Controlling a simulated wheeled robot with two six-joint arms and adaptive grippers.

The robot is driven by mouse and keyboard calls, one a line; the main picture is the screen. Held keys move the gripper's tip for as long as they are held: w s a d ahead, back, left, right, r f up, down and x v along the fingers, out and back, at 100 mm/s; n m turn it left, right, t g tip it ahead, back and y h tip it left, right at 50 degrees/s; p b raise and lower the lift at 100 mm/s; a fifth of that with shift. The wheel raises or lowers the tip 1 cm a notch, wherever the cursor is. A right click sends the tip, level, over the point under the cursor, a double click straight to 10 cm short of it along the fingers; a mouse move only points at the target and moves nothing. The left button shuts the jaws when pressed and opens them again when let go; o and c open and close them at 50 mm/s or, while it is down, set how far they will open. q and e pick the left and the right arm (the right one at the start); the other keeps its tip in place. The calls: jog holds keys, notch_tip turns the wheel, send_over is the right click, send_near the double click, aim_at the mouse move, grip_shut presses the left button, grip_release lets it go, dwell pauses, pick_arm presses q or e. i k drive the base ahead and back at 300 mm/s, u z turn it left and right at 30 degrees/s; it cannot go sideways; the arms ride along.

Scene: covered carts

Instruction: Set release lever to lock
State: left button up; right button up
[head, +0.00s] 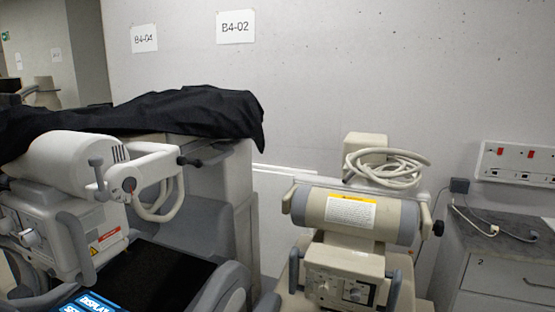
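Two medical carts with cylindrical heads stand ahead. On the left one, a white cylinder (75,155) ends in a white arm (150,165) with a small dark tip at its right end. A small grey upright lever (97,172) sticks up at the front of this arm, with a round dial beside it. I cannot tell which part is the release lever or how it is set. Neither of my grippers shows.
A black cover (190,108) drapes over the back of the left cart. A coiled pale cable (390,165) lies on the right cart. A grey cabinet (495,270) stands at the right, under a wall panel (515,163) with sockets. A narrow gap separates the carts.

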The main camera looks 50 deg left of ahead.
aim_at(182, 161)
jog(key=z, duration=0.75)
jog(key=i, duration=3.05)
jog(key=u, duration=4.7)
jog(key=i, duration=0.5)
jog(key=z, duration=0.15)
